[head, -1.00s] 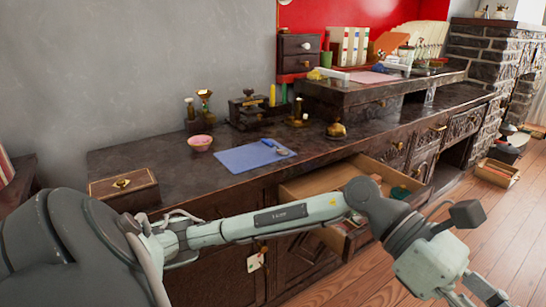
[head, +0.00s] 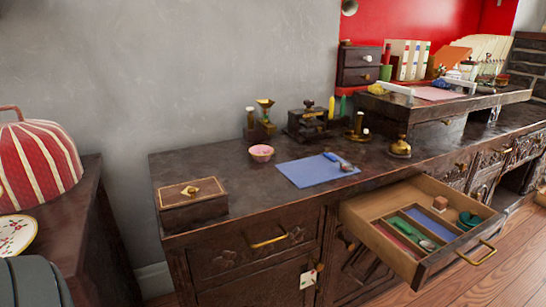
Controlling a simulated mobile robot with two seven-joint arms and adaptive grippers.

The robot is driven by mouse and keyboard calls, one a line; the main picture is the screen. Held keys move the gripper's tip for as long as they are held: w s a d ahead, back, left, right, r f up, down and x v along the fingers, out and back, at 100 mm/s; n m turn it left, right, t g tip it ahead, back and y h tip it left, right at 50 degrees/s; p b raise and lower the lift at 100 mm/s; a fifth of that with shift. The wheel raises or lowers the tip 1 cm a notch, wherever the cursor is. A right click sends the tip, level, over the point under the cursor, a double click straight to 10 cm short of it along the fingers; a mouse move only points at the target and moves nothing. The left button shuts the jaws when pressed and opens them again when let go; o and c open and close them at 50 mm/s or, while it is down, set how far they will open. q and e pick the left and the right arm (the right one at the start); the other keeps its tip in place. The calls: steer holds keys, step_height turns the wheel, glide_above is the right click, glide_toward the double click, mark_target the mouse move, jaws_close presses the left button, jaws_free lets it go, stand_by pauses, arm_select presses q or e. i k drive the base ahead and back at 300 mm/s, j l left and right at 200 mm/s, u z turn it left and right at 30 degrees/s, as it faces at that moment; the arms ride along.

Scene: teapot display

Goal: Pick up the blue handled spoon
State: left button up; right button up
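The blue handled spoon (head: 331,156) lies on a blue mat (head: 305,173) on the dark countertop, near the mat's back right corner. Its blue handle points to the back left and its metal bowl to the front right. Neither of my grippers shows in the head view. Only a rounded grey part of my own body shows at the bottom left.
A pink bowl (head: 261,152) stands behind the mat, and a brass bell (head: 400,147) stands to its right. A wooden box (head: 192,203) sits at the counter's left end. An open drawer (head: 371,209) with several items juts out at the right front.

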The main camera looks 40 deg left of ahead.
mark_target(347, 168)
steer(key=i+j+u, duration=0.15)
steer(key=u, duration=0.2)
steer(key=i+j+u, duration=0.2)
steer(key=u, duration=0.15)
